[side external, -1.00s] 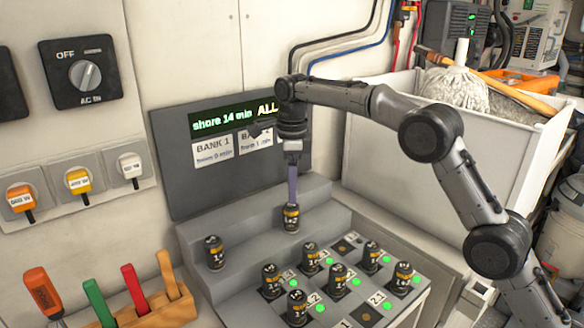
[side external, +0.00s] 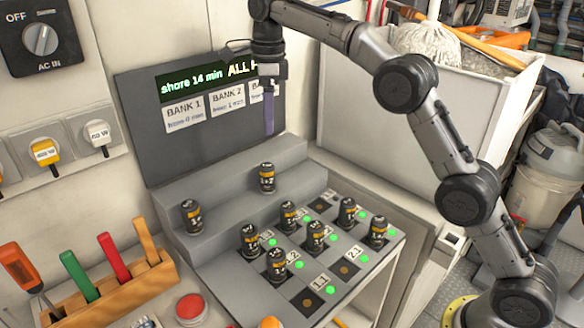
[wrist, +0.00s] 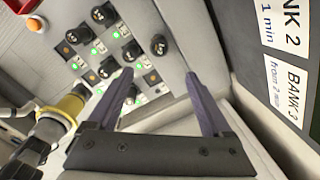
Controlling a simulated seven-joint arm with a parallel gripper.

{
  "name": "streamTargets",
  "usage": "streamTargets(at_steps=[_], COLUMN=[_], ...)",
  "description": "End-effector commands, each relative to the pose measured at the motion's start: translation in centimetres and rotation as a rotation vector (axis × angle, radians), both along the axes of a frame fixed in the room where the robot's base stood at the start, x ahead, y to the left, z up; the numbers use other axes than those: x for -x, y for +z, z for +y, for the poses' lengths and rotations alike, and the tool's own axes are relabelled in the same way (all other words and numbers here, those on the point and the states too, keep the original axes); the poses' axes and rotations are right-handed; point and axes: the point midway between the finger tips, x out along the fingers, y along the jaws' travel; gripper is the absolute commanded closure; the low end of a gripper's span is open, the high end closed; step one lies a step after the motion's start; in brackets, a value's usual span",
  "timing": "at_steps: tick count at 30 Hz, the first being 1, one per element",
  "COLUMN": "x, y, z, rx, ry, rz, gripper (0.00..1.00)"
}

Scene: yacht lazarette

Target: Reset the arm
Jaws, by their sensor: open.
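My gripper (side external: 269,112) hangs in front of the bank display panel, above the grey step, with its fingers pointing down. In the wrist view my gripper (wrist: 160,85) has its two purple fingers apart with nothing between them. A black and gold battery (side external: 267,178) stands upright on the step below the fingers, apart from them. Another battery (side external: 192,217) stands farther left on the step. Several more batteries, such as one battery (side external: 250,240), stand in the sockets of the sloped charging board (side external: 225,294), with green lights beside sockets.
The display panel (side external: 140,120) stands close behind my gripper. A white bin (side external: 360,135) with a mop (side external: 428,45) is at the right. A wooden tool rack (side external: 110,300) and a red button (side external: 190,308) are at the front left. The space above the board is clear.

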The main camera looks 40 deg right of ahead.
Motion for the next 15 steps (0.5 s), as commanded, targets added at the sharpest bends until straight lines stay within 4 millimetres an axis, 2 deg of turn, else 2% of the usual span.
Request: streamTargets(at_steps=[1,6,10,15], x=[0.8,5.8,10.1,15.9], y=[2.5,8.5,11.4,13.4], z=[-0.3,-1.4,-2.3,-3.1], rx=[-0.004,-0.008,-0.003,0.021], ry=[-0.004,-0.016,0.037,0.19], rz=[-0.041,-0.103,-0.149,-0.21], gripper=[0.16,0.16,0.16,0.16])
